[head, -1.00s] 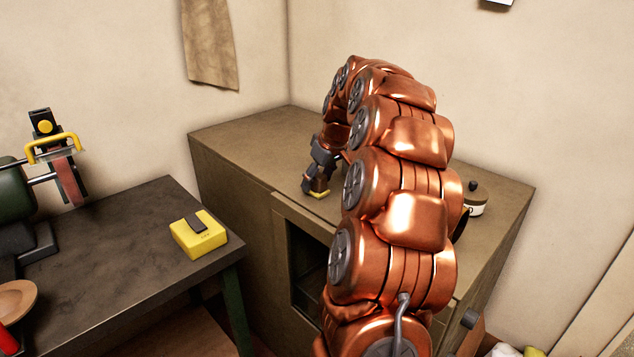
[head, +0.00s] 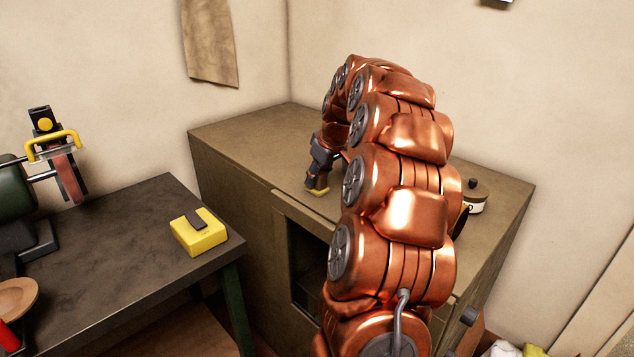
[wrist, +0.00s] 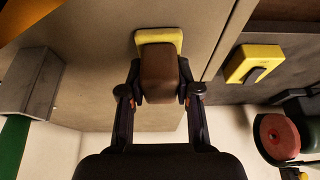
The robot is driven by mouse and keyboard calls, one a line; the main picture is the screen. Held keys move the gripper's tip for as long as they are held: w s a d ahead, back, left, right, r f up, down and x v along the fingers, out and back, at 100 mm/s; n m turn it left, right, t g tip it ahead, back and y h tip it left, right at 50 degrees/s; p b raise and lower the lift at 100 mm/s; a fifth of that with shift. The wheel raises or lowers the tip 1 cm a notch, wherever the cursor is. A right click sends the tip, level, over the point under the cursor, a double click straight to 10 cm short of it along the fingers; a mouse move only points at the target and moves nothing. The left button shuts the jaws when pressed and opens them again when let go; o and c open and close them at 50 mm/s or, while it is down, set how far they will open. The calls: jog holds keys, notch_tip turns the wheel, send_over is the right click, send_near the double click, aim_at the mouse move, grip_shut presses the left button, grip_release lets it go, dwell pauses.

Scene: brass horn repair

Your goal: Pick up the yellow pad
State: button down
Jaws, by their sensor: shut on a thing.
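The yellow pad (wrist: 158,35) is a flat yellow base under a brown block-shaped grip. In the wrist view my gripper (wrist: 160,91) has one finger on each side of the brown grip and is shut on it. In the head view my gripper (head: 318,178) points down over the near part of the cabinet top, with the pad's yellow edge (head: 318,191) just below it. I cannot tell whether the pad touches the cabinet top or is slightly above it.
The tan cabinet (head: 245,140) has an open dark compartment in front. A yellow box (head: 200,236) with a dark piece on top sits on the dark bench (head: 110,245) at left. A small lidded pot (head: 474,197) stands on the cabinet at right. The cabinet top's back left is clear.

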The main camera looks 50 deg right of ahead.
jog(key=shift+r+b, duration=0.6)
jog(key=shift+r, duration=1.1)
jog(key=shift+a+r, duration=0.1)
jog(key=s+a+b, duration=0.1)
jog(key=s+a, duration=0.3)
jog(key=a, duration=0.2)
jog(key=s+a+r+b, duration=0.1)
jog(key=s+a+b, duration=0.1)
jog(key=s+a, duration=0.2)
jog(key=a, duration=0.3)
jog(key=shift+s+a+r+b, duration=0.15)
jog(key=shift+a+r+b, duration=0.1)
jog(key=shift+b, duration=0.05)
